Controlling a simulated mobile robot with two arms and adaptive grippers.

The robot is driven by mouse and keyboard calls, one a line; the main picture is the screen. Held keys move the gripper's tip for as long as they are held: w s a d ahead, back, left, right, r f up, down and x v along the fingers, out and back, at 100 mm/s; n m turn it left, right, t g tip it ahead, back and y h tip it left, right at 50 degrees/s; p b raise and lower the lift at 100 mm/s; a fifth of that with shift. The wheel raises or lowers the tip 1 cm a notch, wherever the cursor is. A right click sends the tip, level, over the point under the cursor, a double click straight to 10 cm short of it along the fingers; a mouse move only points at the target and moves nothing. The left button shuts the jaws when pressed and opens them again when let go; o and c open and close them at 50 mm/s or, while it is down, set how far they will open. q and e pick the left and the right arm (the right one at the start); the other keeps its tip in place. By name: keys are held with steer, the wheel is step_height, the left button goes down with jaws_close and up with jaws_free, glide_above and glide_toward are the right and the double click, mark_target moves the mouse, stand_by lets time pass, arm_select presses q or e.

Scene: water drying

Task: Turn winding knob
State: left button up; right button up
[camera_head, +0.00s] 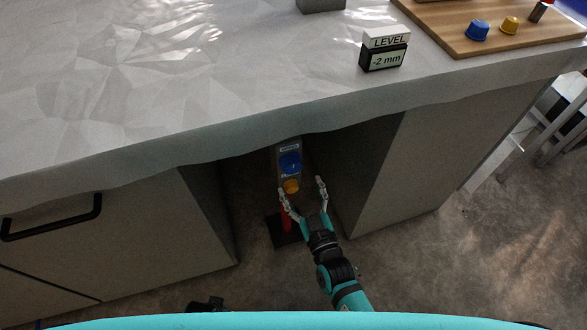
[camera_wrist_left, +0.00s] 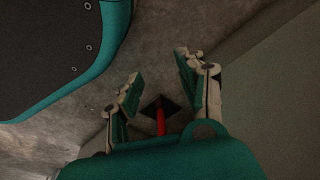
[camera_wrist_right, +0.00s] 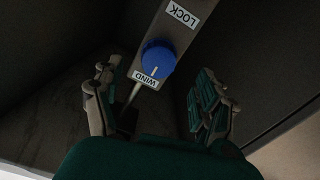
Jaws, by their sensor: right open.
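A blue winding knob (camera_head: 290,162) sits on a grey upright panel under the counter. In the right wrist view the blue knob (camera_wrist_right: 158,57) shows beside a WIND label (camera_wrist_right: 145,79), with a LOCK label (camera_wrist_right: 182,14) further along the panel. A yellow knob (camera_head: 291,186) sits below the blue one in the head view. My right gripper (camera_head: 302,186) is open and empty, its fingers apart near the panel; no contact with the blue knob shows. My left gripper (camera_wrist_left: 158,66) is open and empty in its wrist view, above the floor.
A red post (camera_head: 286,220) rises from a dark square base (camera_head: 290,238). Cabinet walls (camera_head: 376,170) flank the recess, and the countertop (camera_head: 220,90) overhangs it. A LEVEL display (camera_head: 384,58) reading -2 mm and a wooden board (camera_head: 450,35) with knobs stand on top.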

mark_target(294, 170)
arm_select(q)
steer(key=w+r, duration=0.1)
steer(key=w+r+b, duration=0.1)
steer(key=r, duration=0.1)
steer(key=shift+w+d, duration=0.1)
arm_select(e)
steer(key=x, duration=0.7)
steer(key=c, duration=1.2)
